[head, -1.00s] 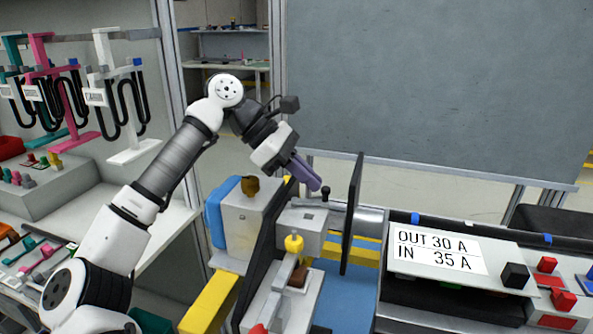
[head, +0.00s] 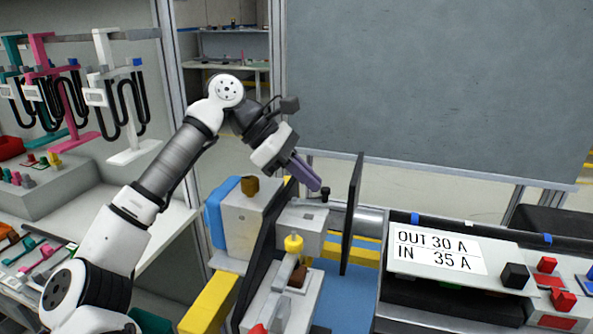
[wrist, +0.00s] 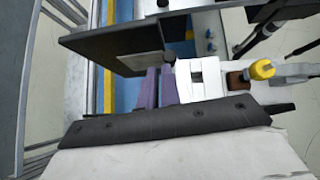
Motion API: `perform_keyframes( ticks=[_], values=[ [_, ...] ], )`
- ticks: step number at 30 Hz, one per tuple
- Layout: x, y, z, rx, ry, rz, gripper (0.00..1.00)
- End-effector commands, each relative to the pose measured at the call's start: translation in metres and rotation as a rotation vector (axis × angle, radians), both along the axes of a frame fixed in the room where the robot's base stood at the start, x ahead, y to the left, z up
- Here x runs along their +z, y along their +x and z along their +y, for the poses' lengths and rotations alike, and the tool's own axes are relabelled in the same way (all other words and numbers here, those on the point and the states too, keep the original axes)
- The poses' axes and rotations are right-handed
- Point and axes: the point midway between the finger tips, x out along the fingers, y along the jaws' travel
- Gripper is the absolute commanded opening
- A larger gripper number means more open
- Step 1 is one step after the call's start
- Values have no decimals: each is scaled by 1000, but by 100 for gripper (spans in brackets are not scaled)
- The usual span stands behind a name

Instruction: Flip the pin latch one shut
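My gripper (head: 313,184) has purple fingers that lie close together, seemingly shut and empty; the purple fingers (wrist: 158,88) also show in the wrist view. The fingertips are just beside a small dark knob (head: 325,190) above a grey block (head: 302,222), with contact unclear. In the wrist view, the dark knob (wrist: 169,57) shows just past the fingertips. It may belong to the pin latch; no label confirms which latch is number one. A yellow knob (head: 294,243) stands on a lever at the front of the fixture.
A thin dark upright plate (head: 352,215) stands close to the right of my fingers. A blue and grey housing (head: 240,218) is on the left. A labelled panel (head: 440,250) with a black knob and red buttons lies to the right.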

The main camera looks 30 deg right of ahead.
Motion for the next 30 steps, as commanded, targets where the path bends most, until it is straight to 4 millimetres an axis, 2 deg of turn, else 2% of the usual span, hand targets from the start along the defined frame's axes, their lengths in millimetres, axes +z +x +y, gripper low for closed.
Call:
perform_keyframes(
  ticks=[1, 7, 30],
  values=[
    [0, -8, -9, -18, -7, 3, 0],
    [0, -8, -8, -18, -7, 3, 0],
    [2, 6, 5, -12, -8, 0, 0]
  ],
)
